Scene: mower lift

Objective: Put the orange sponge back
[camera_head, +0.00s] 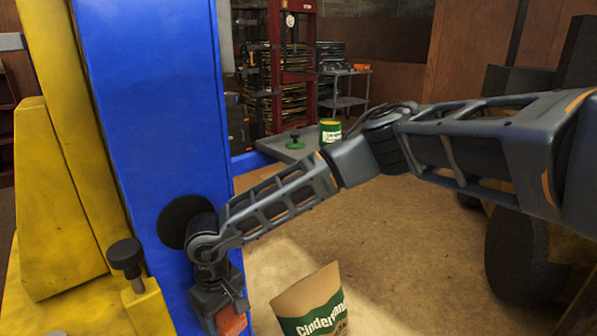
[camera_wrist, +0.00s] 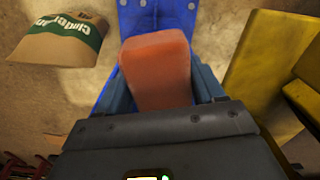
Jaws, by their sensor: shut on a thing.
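The orange sponge (camera_wrist: 158,65) is a rounded block between the two fingers of my gripper (camera_wrist: 160,85) in the wrist view. My gripper is shut on it. In the head view my gripper (camera_head: 228,308) points down in front of the blue post, and the sponge (camera_head: 231,321) shows at the bottom edge, partly cut off. In the wrist view a blue surface lies beyond the sponge; I cannot tell whether the sponge touches it.
A blue post (camera_head: 145,110) stands right behind my gripper. Yellow lift parts (camera_head: 60,200) with a black knob (camera_head: 126,256) are to the left. A paper bag (camera_head: 312,303) stands on the floor to the right. A green tin (camera_head: 330,131) sits on a grey plate farther back.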

